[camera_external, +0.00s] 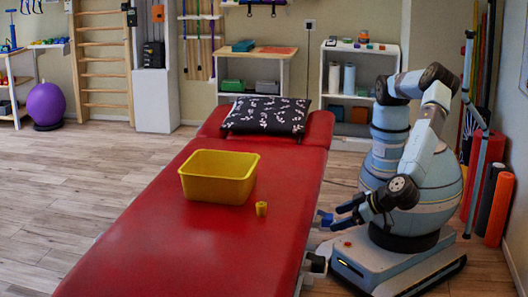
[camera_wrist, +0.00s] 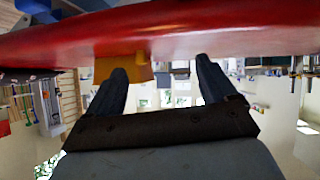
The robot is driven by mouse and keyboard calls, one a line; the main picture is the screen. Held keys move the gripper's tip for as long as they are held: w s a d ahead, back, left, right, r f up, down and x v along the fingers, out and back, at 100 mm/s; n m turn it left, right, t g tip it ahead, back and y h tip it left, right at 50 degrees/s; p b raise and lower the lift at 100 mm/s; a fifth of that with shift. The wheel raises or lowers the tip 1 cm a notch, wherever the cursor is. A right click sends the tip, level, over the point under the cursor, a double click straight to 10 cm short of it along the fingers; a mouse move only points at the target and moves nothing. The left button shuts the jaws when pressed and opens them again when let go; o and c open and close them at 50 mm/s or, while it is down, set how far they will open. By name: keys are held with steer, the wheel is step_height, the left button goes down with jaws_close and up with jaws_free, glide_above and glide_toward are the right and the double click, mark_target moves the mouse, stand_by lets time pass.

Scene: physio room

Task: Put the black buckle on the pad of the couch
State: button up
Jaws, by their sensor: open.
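The couch has a long red pad (camera_external: 150,245), which also shows across the top of the wrist view (camera_wrist: 230,38). My gripper (camera_external: 335,217) is beside the couch's right edge, close to the pad's side. Its two fingers are spread apart, and the space between the tips (camera_wrist: 163,66) in the wrist view holds nothing that I can make out. I cannot pick out a black buckle in either view.
A yellow tub (camera_external: 218,184) and a small yellow roll (camera_external: 261,208) stand on the pad. A black patterned pillow (camera_external: 266,116) lies at its far end. Shelves (camera_external: 355,82) line the back wall. The near part of the pad is clear.

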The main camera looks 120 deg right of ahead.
steer(key=s+a+f+t, duration=0.3)
steer(key=a+f, duration=0.5)
glide_toward(323, 260)
steer(key=x, duration=0.4)
steer(key=shift+x, duration=3)
steer(key=shift+s, duration=0.1)
steer(key=shift+c, duration=0.4)
steer(key=c, duration=1.1)
